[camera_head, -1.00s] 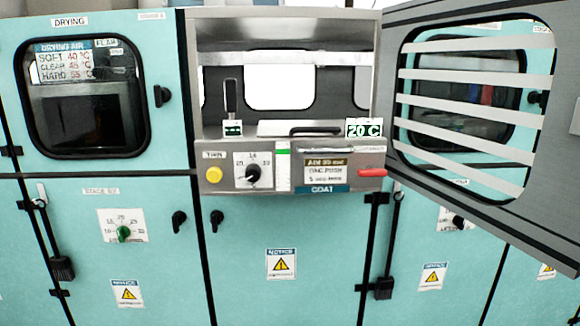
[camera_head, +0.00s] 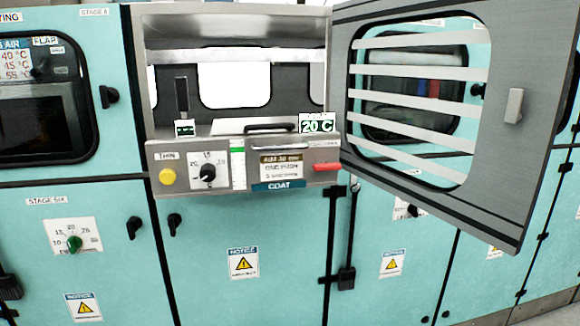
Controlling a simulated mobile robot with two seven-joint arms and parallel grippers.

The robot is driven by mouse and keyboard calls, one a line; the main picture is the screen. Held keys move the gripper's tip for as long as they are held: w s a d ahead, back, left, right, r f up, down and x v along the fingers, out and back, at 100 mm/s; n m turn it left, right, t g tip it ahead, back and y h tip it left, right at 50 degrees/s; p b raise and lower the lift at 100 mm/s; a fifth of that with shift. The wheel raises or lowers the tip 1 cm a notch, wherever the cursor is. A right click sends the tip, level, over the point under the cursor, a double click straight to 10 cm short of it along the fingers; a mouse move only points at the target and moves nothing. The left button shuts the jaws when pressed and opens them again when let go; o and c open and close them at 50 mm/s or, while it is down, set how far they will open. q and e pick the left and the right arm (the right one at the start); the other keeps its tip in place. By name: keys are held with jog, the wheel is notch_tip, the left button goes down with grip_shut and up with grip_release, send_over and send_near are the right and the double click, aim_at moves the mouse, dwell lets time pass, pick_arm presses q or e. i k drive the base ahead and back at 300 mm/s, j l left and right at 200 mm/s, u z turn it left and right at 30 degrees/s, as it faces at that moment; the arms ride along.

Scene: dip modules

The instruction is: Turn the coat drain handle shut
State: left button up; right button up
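The coat station's grey control panel (camera_head: 218,179) carries a blue COAT label (camera_head: 277,186). A red handle (camera_head: 327,166) sticks out at the panel's right end, lying roughly level and pointing right; it looks like the coat drain handle, but its small label is unreadable. Neither of my grippers shows in the view, and nothing touches the handle.
A grey windowed door (camera_head: 520,150) stands swung open to the right of the coat bay, its lower edge beside the red handle. A yellow button (camera_head: 167,177) and a black dial (camera_head: 208,173) sit on the panel's left. Teal cabinet fronts fill the space below.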

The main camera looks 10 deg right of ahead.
aim_at(324, 166)
jog(key=i+l, duration=0.1)
jog(key=l, duration=0.2)
jog(key=i+l, duration=0.15)
jog(key=i+l+u, duration=0.2)
jog(key=l+u, duration=0.15)
jog(key=l, duration=0.85)
jog(key=l+u, duration=0.4)
jog(key=l, duration=0.85)
jog(key=i+l, duration=0.15)
jog(key=i+l+u, duration=0.1)
jog(key=l, duration=0.3)
jog(key=i+l+u, duration=0.1)
jog(key=i+l, duration=0.05)
jog(key=l, duration=0.1)
